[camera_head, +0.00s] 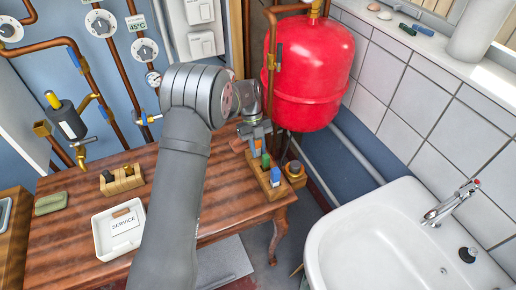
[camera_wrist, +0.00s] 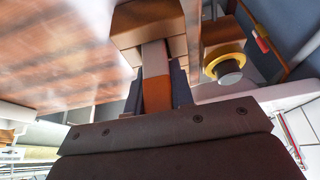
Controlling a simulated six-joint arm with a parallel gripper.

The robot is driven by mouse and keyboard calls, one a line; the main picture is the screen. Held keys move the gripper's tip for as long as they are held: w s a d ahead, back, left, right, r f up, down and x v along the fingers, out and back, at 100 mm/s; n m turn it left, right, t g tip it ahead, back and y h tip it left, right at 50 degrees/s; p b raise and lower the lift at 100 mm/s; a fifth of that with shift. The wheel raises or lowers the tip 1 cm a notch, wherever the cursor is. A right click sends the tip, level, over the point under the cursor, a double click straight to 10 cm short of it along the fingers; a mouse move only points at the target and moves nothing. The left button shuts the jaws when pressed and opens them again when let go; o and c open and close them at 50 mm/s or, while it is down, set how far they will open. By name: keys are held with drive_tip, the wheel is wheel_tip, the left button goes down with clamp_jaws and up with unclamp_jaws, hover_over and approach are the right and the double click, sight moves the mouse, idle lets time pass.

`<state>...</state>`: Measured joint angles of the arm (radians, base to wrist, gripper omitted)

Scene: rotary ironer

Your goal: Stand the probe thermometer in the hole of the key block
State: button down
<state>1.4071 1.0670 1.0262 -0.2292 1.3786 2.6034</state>
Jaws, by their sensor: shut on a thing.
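My gripper (camera_head: 262,143) hangs over the right end of the wooden table. In the wrist view it is shut on an orange-and-grey piece (camera_wrist: 157,92), upright between dark fingers. I cannot tell whether this is the probe thermometer; its far end reaches toward a wooden block (camera_wrist: 140,18). In the head view a long wooden block (camera_head: 266,187) with green and blue pieces stands just below the gripper. A small wooden block (camera_head: 295,180) with a dark round top is to its right. Which one is the key block is unclear, and the hole does not show.
A red tank (camera_head: 310,70) hangs close behind the gripper, with copper pipes beside it. A white sink (camera_head: 345,235) is at the right. On the table are a white service tray (camera_head: 103,240), a wooden block with dark pieces (camera_head: 122,186) and a green item (camera_head: 50,204).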

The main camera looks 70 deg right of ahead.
drive_tip(key=shift+f, duration=0.1)
drive_tip(key=c, duration=1.3)
unclamp_jaws()
drive_tip(key=shift+o, duration=0.2)
drive_tip(key=v, duration=1.2)
